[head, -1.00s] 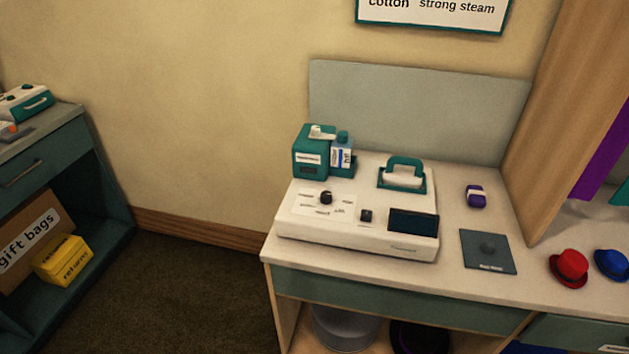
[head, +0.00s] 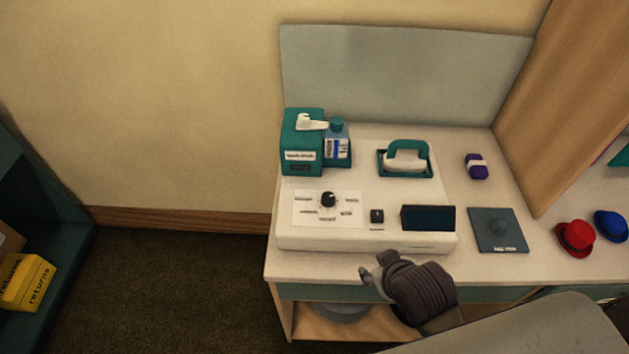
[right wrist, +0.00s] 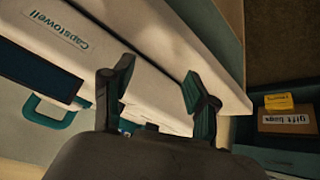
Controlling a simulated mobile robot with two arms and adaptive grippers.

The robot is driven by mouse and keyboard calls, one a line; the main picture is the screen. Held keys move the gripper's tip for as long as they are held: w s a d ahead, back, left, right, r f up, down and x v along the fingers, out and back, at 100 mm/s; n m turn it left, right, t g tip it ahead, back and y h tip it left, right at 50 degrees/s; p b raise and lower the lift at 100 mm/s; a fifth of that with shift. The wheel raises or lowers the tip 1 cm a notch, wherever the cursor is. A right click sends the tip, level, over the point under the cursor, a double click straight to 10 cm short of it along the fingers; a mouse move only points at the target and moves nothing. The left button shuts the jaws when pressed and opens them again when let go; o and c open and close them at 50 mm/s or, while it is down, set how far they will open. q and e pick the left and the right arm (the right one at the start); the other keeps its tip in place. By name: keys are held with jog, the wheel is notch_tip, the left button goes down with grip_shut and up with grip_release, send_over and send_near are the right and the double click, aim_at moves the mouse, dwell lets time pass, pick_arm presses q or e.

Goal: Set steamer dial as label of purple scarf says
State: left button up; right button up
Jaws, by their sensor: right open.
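The steamer (head: 300,236) is a white console on the counter. Its black dial (head: 328,199) sits on a white panel with small labels around it, too small to read. A small switch (head: 377,216) and a dark display (head: 428,218) are to its right. The purple scarf (head: 476,166) is a small roll with a pale band, at the back right; no writing on the band can be read. My right gripper (head: 374,276) is in front of the steamer's front edge; in the right wrist view its fingers (right wrist: 158,88) are apart and empty. My left gripper is out of view.
A teal tank with a bottle (head: 337,146) stands behind the dial. A teal-handled iron (head: 407,156) rests on its stand behind the display. A dark mat (head: 497,230), a red hat (head: 575,238) and a blue hat (head: 611,225) are to the right.

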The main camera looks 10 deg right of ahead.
jog(key=w+a+r+n+t+y, duration=0.1)
jog(key=w+a+r+n+t, duration=0.2)
jog(key=w+r+t, duration=0.55)
jog(key=w+a+r+n+t+y, duration=0.2)
jog(key=w+a+r+n+t, duration=0.15)
jog(key=w+r, duration=0.85)
jog(key=s+a+r+n+t+y, duration=0.2)
jog(key=s+a+r+n+y, duration=0.1)
jog(key=a+r+n+y, duration=0.7)
jog(key=s+a+r+n+g+y, duration=0.1)
jog(key=s+a+n+g+y, duration=0.2)
jog(key=a+n+g+y, duration=0.35)
jog(key=s+a+r+n+g+y, duration=0.1)
jog(key=s+a+n+g+y, duration=0.2)
jog(key=n+g, duration=0.65)
jog(key=n+g+h, duration=0.5)
jog(key=n+h, duration=0.2)
jog(key=h, duration=1.5)
send_near(328, 196)
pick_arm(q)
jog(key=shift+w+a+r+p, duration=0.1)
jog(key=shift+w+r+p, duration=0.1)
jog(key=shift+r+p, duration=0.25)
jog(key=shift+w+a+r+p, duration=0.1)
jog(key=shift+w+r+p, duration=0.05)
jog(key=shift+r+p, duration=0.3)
pick_arm(e)
notch_tip(328, 196, down, 9)
jog(key=shift+s+f, duration=0.1)
jog(key=shift+f, duration=0.1)
